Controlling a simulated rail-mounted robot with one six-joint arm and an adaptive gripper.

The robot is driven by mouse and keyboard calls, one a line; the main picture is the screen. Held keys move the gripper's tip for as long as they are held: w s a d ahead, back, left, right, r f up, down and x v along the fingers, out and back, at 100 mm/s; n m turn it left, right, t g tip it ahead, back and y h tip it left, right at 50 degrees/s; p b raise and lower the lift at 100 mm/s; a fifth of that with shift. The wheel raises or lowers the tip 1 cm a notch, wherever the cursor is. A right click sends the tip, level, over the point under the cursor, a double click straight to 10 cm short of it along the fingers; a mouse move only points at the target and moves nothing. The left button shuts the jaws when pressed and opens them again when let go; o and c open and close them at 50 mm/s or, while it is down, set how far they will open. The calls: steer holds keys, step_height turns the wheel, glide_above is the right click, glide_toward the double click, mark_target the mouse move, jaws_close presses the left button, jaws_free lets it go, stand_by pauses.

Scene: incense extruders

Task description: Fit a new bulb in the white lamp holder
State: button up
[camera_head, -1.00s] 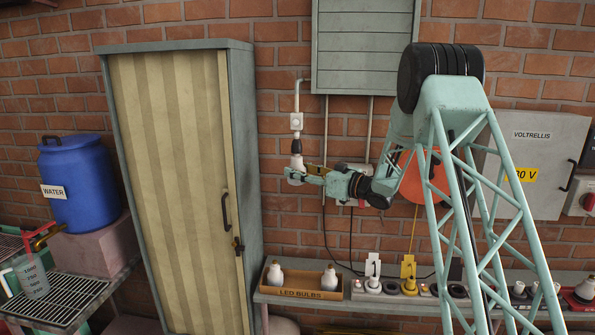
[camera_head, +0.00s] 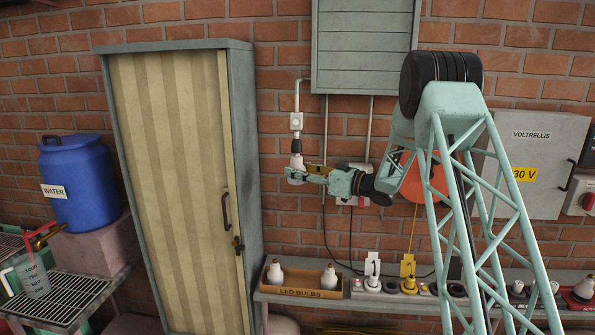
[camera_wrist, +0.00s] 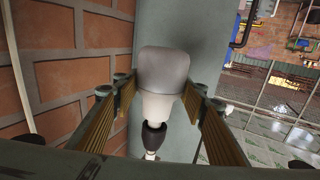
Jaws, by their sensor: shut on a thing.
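A pale bulb (camera_head: 296,166) is upside down at the black socket (camera_head: 297,147) under a white wall box (camera_head: 296,121). My gripper (camera_head: 303,174) is shut on the bulb from the right. In the wrist view, the bulb (camera_wrist: 163,72) is between my gripper's fingers (camera_wrist: 157,105), with its neck meeting the black socket (camera_wrist: 154,137). How deep the bulb sits in the socket cannot be seen. Pale bulbs (camera_head: 274,273) stand in the "LED BULBS" tray (camera_head: 301,293) on the bench below.
A tall cabinet (camera_head: 180,180) stands left of the socket. A grey shutter box (camera_head: 365,45) hangs above right. White (camera_head: 372,285) and yellow (camera_head: 409,286) plugs or fittings with small tags are on the bench (camera_head: 390,303). Cables hang below my gripper.

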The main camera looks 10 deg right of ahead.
steer(key=shift+r+n+g+y+p, duration=0.1)
steer(key=shift+n+g+y+p, duration=0.3)
steer(key=shift+g, duration=0.1)
steer(key=o, duration=1)
steer(key=shift+c, duration=0.2)
steer(key=shift+s+d, duration=0.1)
steer(key=shift+d, duration=0.05)
steer(key=v, duration=1.1)
steer(key=shift+s+d, duration=0.15)
steer(key=shift+d, duration=0.2)
